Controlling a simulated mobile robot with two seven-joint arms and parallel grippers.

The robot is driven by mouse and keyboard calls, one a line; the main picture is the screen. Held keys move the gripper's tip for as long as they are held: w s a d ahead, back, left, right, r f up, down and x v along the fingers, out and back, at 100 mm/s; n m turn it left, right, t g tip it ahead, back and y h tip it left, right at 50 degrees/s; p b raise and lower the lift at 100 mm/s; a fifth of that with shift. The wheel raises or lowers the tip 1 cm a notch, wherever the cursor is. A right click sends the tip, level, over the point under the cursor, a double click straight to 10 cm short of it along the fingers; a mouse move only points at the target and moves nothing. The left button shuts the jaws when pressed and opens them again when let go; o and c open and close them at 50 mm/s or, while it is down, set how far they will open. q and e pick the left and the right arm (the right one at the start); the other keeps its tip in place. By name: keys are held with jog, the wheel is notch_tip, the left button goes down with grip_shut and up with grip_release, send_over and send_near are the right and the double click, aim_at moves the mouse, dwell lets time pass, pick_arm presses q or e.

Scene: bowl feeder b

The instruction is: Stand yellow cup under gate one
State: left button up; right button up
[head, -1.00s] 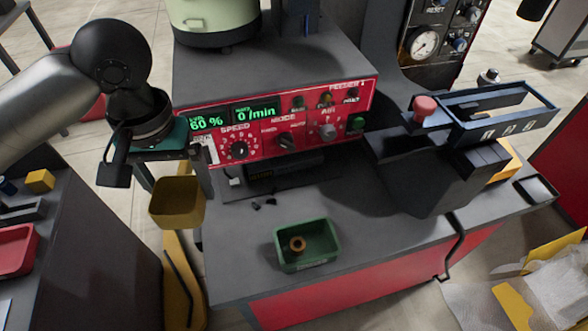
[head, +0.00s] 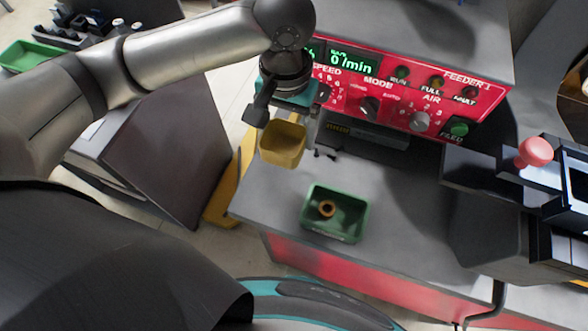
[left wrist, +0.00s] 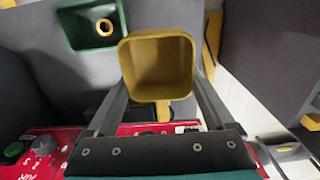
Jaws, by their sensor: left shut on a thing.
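The yellow cup (head: 283,146) is square and open at the top. My left gripper (head: 291,117) is shut on it and holds it up in front of the red feeder panel, near the bench's left edge. In the left wrist view the cup (left wrist: 160,68) sits between the two fingers of my gripper (left wrist: 160,98), its inside looking empty. No gate numbered one can be made out; the dark rack (head: 560,185) at the right is cut off by the frame. My right gripper is not in view.
A green tray (head: 352,230) with a brass-coloured ring (head: 326,208) stands on the grey bench (head: 405,235). It also shows in the left wrist view (left wrist: 70,28). A red knob (head: 535,151) stands up beside the rack. Small dark pieces (head: 324,154) lie behind the cup.

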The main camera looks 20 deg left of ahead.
pick_arm(q)
jog(key=b, duration=0.3)
send_over(289, 176)
notch_tip(289, 176, down, 10)
jog(key=shift+d+f, duration=0.1)
jog(key=shift+f, duration=0.15)
notch_tip(289, 176, down, 4)
jog(key=shift+r+b, duration=0.1)
jog(key=shift+b, duration=0.45)
jog(key=o, duration=1.3)
